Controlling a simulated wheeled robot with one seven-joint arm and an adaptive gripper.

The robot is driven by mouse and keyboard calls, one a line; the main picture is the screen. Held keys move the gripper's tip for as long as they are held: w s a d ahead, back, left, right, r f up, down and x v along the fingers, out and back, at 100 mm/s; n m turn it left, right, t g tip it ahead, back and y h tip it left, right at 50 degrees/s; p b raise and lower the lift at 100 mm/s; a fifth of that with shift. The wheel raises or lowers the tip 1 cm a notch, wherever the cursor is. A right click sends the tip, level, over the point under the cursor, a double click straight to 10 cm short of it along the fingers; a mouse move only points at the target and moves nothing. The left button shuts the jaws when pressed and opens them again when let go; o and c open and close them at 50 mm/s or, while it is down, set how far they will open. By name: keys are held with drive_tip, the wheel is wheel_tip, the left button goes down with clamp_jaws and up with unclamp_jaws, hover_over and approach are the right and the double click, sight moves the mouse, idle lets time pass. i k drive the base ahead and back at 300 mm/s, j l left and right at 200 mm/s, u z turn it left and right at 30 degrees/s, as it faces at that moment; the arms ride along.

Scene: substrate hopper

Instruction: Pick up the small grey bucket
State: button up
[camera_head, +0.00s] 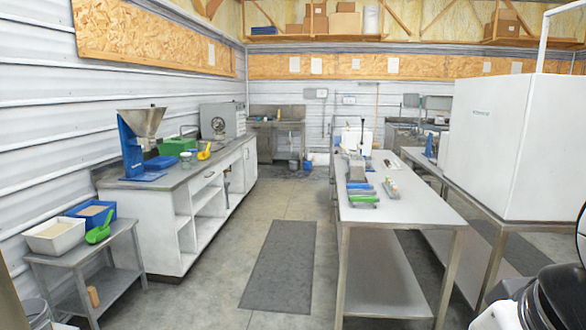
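A grey, round-rimmed container that looks like a bucket (36,312) stands at the lower left corner, beside the low metal table. The picture's edge cuts off its lower part. Another small greyish bucket-like thing (293,165) is on the floor at the far end of the room, near the sink bench. It is too small to make out clearly. I cannot tell which one is the small grey bucket. My gripper is not in view; only part of my arm shows at the lower right edge.
The low table (82,252) holds a white tub (55,240), a blue tub (90,222) and a green scoop (100,231). A hopper (141,122) stands on the left counter. A long table (410,212) stands right. A mat (280,265) lies in the clear aisle.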

sight(293, 164)
drive_tip(key=i+u, duration=0.1)
drive_tip(key=u, duration=0.3)
drive_tip(key=i+u, duration=0.2)
drive_tip(key=i, duration=0.7)
drive_tip(key=i+l+u, duration=0.15)
drive_tip(key=i, duration=1.3)
drive_tip(key=i+j+z, duration=0.1)
drive_tip(key=i, duration=0.45)
drive_tip(key=i+j+z, duration=0.1)
drive_tip(key=i, duration=0.45)
drive_tip(key=i+j, duration=0.1)
drive_tip(key=i, duration=0.45)
drive_tip(key=i+l+z, duration=0.15)
drive_tip(key=i+z, duration=0.25)
drive_tip(key=i, duration=0.55)
drive_tip(key=i+j+z, duration=0.15)
drive_tip(key=i+z, duration=0.2)
drive_tip(key=i, duration=6.3)
drive_tip(key=l+z, duration=0.05)
drive_tip(key=l, duration=0.1)
